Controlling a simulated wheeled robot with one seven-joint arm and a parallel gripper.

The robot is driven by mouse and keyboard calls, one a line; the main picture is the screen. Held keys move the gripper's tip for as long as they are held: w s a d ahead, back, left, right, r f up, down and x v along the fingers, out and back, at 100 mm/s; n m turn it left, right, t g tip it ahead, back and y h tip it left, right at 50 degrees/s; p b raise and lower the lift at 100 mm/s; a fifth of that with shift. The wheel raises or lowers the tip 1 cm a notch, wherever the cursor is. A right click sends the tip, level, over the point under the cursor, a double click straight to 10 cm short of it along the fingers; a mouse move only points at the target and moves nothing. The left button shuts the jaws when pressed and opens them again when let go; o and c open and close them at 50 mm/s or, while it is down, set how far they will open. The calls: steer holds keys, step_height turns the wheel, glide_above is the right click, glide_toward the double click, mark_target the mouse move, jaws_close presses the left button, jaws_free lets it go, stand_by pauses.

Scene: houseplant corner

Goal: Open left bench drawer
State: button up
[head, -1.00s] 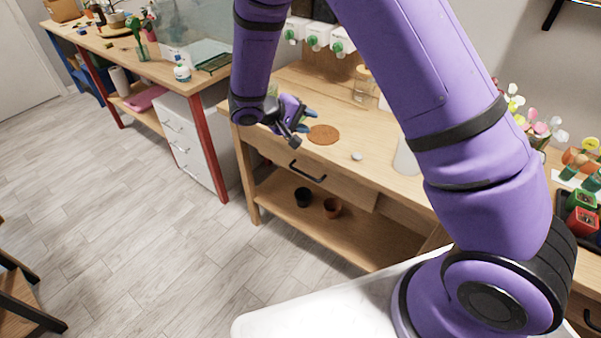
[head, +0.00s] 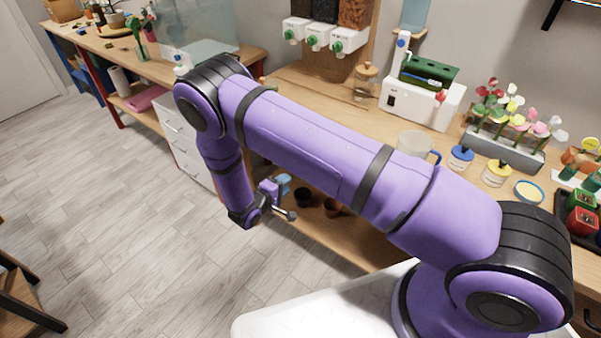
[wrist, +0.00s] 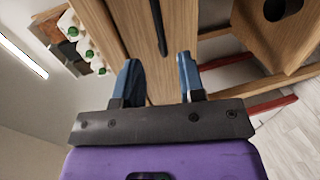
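The left bench drawer's wooden front (wrist: 181,28) fills the upper middle of the wrist view. Its black bar handle (wrist: 157,25) runs lengthwise there, ahead of the gap between my fingertips. My gripper (wrist: 158,70) is open, its two blue fingers apart with nothing between them. In the head view my gripper (head: 283,184) is low in front of the bench, and my arm hides the drawer and handle. I cannot tell whether the fingers touch the drawer front.
Two small pots, one black (head: 303,197) and one terracotta (head: 332,207), sit on the lower shelf. The bench top (head: 330,100) holds a glass jar (head: 366,82), a white machine (head: 422,98) and flowers in a rack (head: 505,150).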

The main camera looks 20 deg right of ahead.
steer(key=x, duration=0.9)
steer(key=shift+w+d, duration=0.15)
steer(key=shift+d, duration=0.05)
steer(key=shift+c, duration=0.4)
jaws_close()
